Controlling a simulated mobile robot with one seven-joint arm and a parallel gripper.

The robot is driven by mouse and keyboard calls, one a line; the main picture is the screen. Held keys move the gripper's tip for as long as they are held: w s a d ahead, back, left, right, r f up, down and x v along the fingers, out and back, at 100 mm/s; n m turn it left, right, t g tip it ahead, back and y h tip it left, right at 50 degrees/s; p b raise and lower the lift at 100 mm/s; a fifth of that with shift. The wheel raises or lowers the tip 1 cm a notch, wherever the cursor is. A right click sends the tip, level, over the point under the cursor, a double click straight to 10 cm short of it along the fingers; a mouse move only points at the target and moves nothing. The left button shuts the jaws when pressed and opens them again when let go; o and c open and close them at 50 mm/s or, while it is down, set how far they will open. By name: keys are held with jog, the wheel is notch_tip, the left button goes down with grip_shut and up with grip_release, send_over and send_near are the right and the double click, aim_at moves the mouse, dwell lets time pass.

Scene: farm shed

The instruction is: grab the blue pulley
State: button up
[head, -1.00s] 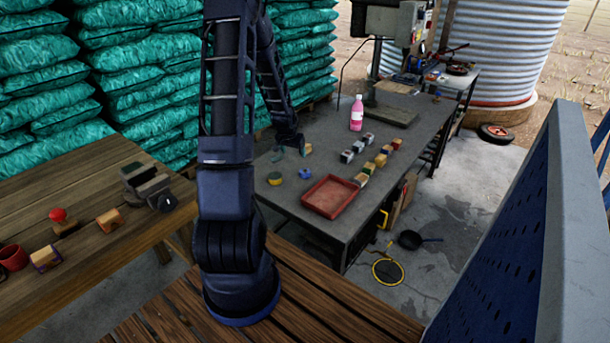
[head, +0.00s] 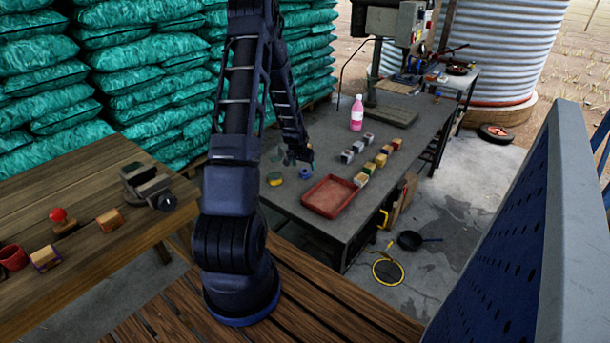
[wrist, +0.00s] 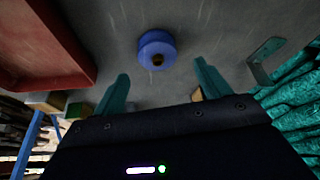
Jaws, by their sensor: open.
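The blue pulley (wrist: 157,49) is a small round blue piece with a dark hole at its middle. It lies on the grey metal table (head: 349,219). In the head view the pulley (head: 305,173) is just left of the red tray, partly under my gripper (head: 299,156). In the wrist view my gripper (wrist: 160,88) has its two teal fingers apart. The pulley shows between and beyond the fingertips, apart from both. Nothing is held.
The red tray (head: 307,205) stands close beside the pulley. A yellow-and-green round piece (head: 275,179) lies to its left. Rows of small blocks (head: 381,159) and a pink bottle (head: 357,113) stand farther right.

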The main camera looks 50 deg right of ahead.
aim_at(305, 170)
jog(key=shift+x, duration=2.3)
jog(key=shift+s+a+f, duration=0.1)
jog(key=shift+a, duration=0.05)
jog(key=shift+c, duration=0.5)
jog(key=c, duration=1)
